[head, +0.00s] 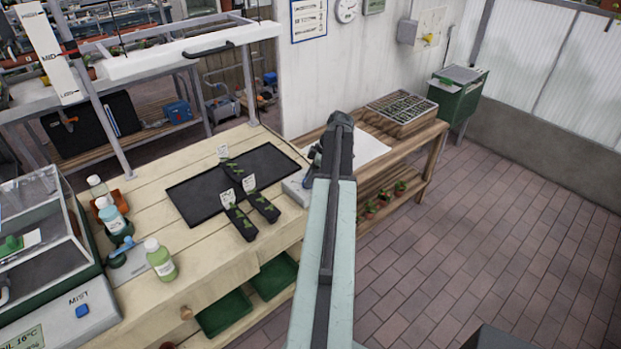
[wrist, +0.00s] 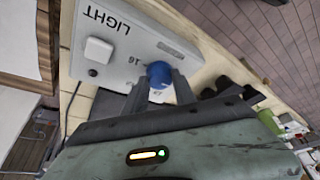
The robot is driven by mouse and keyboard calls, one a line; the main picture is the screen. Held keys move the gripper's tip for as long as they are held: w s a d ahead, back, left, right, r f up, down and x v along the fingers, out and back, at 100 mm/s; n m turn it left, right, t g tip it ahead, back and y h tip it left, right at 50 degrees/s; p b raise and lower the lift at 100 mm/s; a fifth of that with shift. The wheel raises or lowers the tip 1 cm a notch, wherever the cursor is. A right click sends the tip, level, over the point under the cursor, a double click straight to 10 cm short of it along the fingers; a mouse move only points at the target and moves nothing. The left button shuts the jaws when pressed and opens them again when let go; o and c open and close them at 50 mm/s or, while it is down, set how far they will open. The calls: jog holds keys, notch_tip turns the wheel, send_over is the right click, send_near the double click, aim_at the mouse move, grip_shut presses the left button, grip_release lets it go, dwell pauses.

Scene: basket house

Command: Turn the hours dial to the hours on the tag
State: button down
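The blue dial (wrist: 160,74) sits on a pale box marked LIGHT (wrist: 125,45) in the wrist view. The number 16 is printed beside the dial; other marks near it are hidden or too small to read. My gripper (wrist: 161,82) has one finger on each side of the dial, close against it. Whether the fingers press on it I cannot tell. In the head view the light box (head: 297,188) stands at the bench's right edge, partly behind my arm. White tags (head: 223,151) stand in small black plant pots (head: 240,222); their writing is not readable.
A white square button (wrist: 98,50) is on the same box. A black tray (head: 200,195) lies on the wooden bench (head: 215,265). Bottles (head: 160,262) and a mist unit (head: 75,310) stand at left. A seed tray (head: 402,112) is on the far shelf. The tiled floor at right is clear.

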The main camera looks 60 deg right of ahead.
jog(key=shift+m, duration=0.4)
jog(key=shift+a+m, duration=0.1)
jog(key=shift+m, duration=0.2)
jog(key=m+h, duration=0.1)
jog(key=m, duration=0.1)
jog(key=m+h, duration=0.1)
jog(key=m, duration=0.1)
jog(key=shift+s+a, duration=0.15)
jog(key=shift+a, duration=0.05)
jog(key=m+h, duration=0.1)
jog(key=m, duration=0.2)
jog(key=m+h, duration=0.1)
jog(key=m, duration=0.2)
jog(key=shift+a+m, duration=0.2)
jog(key=shift+m, duration=0.1)
jog(key=m, duration=0.2)
jog(key=m+g+h, duration=0.1)
jog(key=m, duration=0.1)
jog(key=w+m+g+h, duration=0.1)
jog(key=m, duration=0.1)
jog(key=shift+a, duration=0.15)
jog(key=m+g, duration=0.2)
jog(key=m, duration=0.3)
jog(key=shift+w+m, duration=0.1)
jog(key=shift+m, duration=0.3)
